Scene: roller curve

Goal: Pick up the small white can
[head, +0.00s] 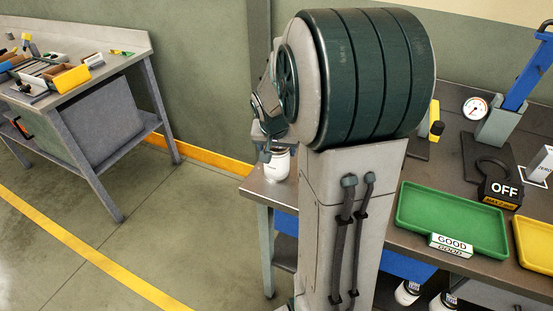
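A small white can (278,165) stands upright at the left end of the grey workbench (258,190). Its right side is partly hidden behind my arm. My gripper (265,152) points down at the can's upper left, overlapping its top in the picture. The fingers are small and dark here, so I cannot tell whether they touch the can or how far apart they are. My large arm links fill the middle of the view.
A green tray (455,212) marked GOOD and a yellow tray (537,243) lie right of my arm. White cans (407,292) stand below the bench. Open floor lies left.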

